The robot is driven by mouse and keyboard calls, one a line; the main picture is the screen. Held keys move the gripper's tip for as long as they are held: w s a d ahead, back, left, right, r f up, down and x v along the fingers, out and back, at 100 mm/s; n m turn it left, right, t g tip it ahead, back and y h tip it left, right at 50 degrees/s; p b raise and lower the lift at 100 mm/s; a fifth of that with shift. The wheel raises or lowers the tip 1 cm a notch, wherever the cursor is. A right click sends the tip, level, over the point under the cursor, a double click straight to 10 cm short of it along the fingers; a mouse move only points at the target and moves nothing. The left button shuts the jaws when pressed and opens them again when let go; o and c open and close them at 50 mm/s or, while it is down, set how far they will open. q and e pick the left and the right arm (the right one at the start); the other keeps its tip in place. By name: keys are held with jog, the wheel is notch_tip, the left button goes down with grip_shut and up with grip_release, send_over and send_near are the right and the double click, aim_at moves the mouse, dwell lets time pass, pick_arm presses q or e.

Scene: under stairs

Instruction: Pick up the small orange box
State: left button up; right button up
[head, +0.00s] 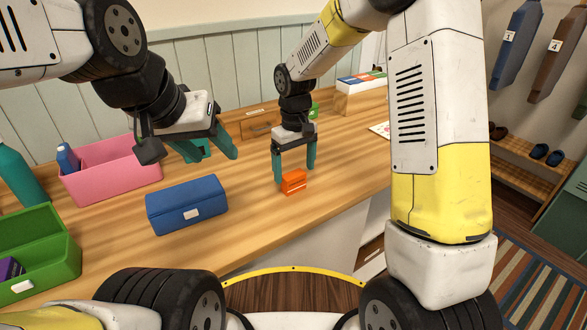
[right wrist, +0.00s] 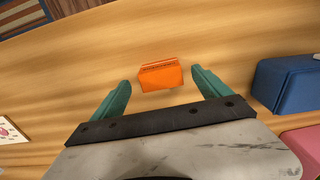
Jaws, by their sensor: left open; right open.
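The small orange box (head: 294,181) stands on the wooden counter near its front edge in the head view. It also shows in the right wrist view (right wrist: 160,75), ahead of and between the fingertips. My right gripper (head: 294,180) is open above and around the box's place, with teal fingers pointing down; in the right wrist view its fingers (right wrist: 160,80) sit to either side with gaps to the box. My left gripper (head: 212,158) is open and empty, over the counter above the blue box, with no contact seen.
A blue box (head: 187,204) lies left of the orange box. A pink bin (head: 112,172) and a green open box (head: 40,258) stand further left, with a teal bottle (head: 20,175).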

aim_at(293, 174)
notch_tip(293, 174, down, 5)
jog(key=shift+w+a, duration=0.1)
jog(key=shift+w, duration=0.05)
jog(key=c, duration=1.5)
jog(key=shift+o, duration=0.2)
jog(key=shift+r, duration=0.15)
jog(key=shift+r, duration=0.55)
notch_tip(293, 174, up, 2)
jog(key=shift+r, duration=0.25)
jog(key=s+d+r, duration=0.1)
jog(key=s, duration=1.5)
jog(key=shift+r, duration=0.1)
